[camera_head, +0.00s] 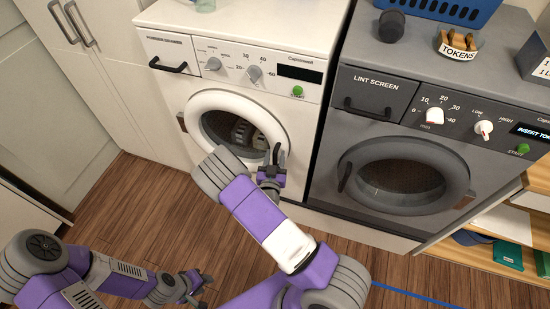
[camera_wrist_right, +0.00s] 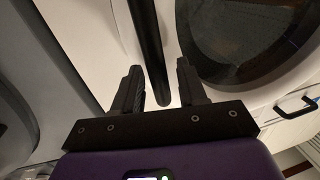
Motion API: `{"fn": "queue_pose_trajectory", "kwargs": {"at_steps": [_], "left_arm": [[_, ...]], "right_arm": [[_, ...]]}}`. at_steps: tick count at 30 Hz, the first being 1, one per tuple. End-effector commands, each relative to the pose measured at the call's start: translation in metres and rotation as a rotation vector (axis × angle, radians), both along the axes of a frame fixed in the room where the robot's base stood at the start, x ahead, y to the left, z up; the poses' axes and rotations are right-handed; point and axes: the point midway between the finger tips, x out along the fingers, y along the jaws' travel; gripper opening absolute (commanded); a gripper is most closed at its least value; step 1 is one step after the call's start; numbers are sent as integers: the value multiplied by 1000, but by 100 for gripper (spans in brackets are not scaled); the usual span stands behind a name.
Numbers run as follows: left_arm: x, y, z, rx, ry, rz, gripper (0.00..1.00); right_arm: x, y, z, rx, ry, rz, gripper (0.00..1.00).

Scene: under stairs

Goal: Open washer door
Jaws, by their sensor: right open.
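The white washer (camera_head: 310,32) stands at the centre of the head view. Its round door (camera_head: 198,103) looks shut, with a dark glass window and a dark upright handle (camera_head: 280,157) on the right side. My right gripper (camera_head: 270,172) is at the lower end of that handle, partly hidden by my own arm. In the right wrist view, the black handle (camera_wrist_right: 149,45) passes between the two open fingers of the right gripper (camera_wrist_right: 160,80), with a gap on each side. My left gripper (camera_head: 203,290) is low at the left above the floor, empty, fingers apart.
A dark grey dryer (camera_head: 335,130) stands close on the right, with its own round door and handle. Pale cabinets (camera_head: 110,60) stand at the left. Wooden shelves (camera_head: 480,250) are at the lower right. The wooden floor before the washer is clear except for my arms.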

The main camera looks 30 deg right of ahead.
Motion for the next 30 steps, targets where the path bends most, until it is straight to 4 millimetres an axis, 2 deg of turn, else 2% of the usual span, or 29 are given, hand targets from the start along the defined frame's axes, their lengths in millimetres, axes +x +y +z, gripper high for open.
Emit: {"fn": "queue_pose_trajectory", "kwargs": {"at_steps": [7,15,16,30], "left_arm": [[0,0,0,0,0,0,38],[0,0,0,0,0,0,38],[0,0,0,0,0,0,38],[0,0,0,0,0,0,38]], "right_arm": [[1,-1,0,0,1,0,42],[1,-1,0,0,1,0,2],[1,-1,0,0,1,0,0],[1,-1,0,0,2,0,0]]}}
